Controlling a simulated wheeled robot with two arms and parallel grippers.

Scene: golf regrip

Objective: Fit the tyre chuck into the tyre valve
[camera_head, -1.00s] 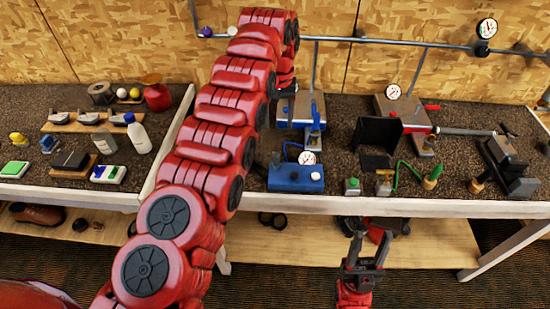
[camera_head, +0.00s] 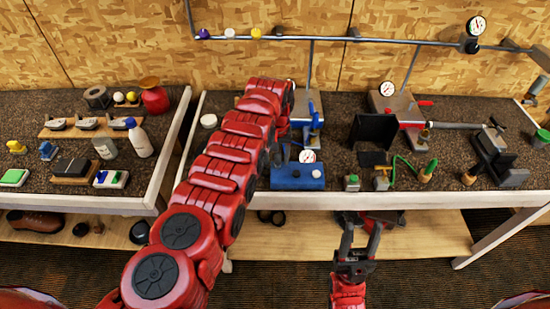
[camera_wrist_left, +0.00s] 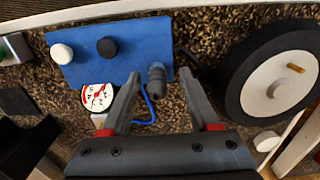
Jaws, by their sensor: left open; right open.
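The tyre chuck (camera_wrist_left: 156,82) is a dark grey ribbed cylinder at the edge of the blue inflator box (camera_wrist_left: 115,48). My left gripper (camera_wrist_left: 158,77) is open, with a fingertip on either side of the chuck and a gap visible at each. In the head view my left gripper (camera_head: 283,150) is beside the blue box (camera_head: 298,177); my arm hides much there. The tyre (camera_wrist_left: 232,85) has a white hub and stands right of the gripper in the wrist view. The tyre valve (camera_wrist_left: 295,68) is a short brass stem on the hub. My right gripper (camera_head: 361,243) is open and empty before the bench.
A pressure gauge (camera_wrist_left: 98,97) and a blue hose (camera_wrist_left: 149,106) are close to the left fingers. A white round thing (camera_head: 208,121) lies left of my arm. A green-hosed station (camera_head: 405,162) and black panel (camera_head: 374,133) stand to the right.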

